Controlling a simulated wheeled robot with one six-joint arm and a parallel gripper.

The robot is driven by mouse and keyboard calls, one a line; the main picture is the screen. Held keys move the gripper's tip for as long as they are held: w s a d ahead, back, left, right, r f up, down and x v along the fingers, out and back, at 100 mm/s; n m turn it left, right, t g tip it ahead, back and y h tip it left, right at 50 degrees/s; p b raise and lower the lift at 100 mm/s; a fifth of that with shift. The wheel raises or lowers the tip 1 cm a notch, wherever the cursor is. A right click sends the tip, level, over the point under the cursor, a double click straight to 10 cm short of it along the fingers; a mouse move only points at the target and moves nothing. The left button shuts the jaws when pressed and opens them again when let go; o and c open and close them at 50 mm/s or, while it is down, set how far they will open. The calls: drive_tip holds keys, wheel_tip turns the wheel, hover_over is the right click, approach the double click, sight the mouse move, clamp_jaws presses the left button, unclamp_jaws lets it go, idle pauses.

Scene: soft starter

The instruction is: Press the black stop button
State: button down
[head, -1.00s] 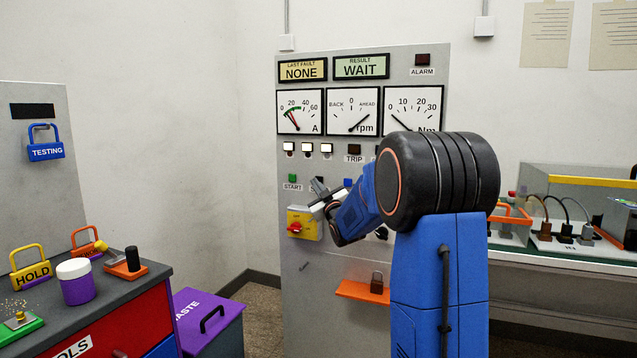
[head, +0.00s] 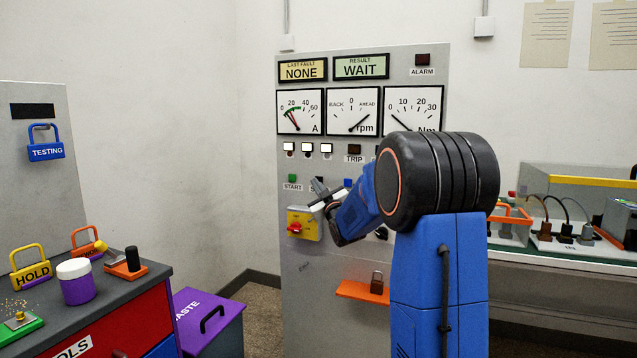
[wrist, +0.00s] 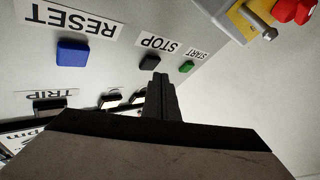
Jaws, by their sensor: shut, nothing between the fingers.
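The black stop button (wrist: 149,62) shows in the wrist view under the STOP label, between the blue reset button (wrist: 72,53) and the green start button (wrist: 186,67). My gripper (wrist: 160,78) is shut and empty. Its fingertips overlap the lower right edge of the stop button in that view; whether they touch it I cannot tell. In the head view my gripper (head: 317,184) is in front of the grey panel (head: 330,310), just right of the green start button (head: 292,178). There it hides the stop button and most of its label.
A yellow switch with a red handle (head: 301,225) is below the start button. An orange shelf with a padlock (head: 362,291) juts from the panel lower down. The result display (head: 361,67) reads WAIT. A cluttered bench (head: 140,290) stands at the left.

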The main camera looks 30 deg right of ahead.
drive_tip(key=shift+d, duration=0.1)
drive_tip(key=shift+w+d, duration=0.2)
drive_tip(key=shift+w, duration=0.05)
drive_tip(key=shift+w+d, duration=0.25)
drive_tip(key=shift+d, duration=0.05)
idle(0.9)
idle(0.4)
drive_tip(key=shift+s+a, duration=0.55)
drive_tip(key=shift+a, duration=0.1)
drive_tip(key=shift+s+a, duration=0.8)
drive_tip(key=shift+a, duration=0.2)
drive_tip(key=shift+s+a, duration=0.75)
drive_tip(key=shift+a, duration=0.2)
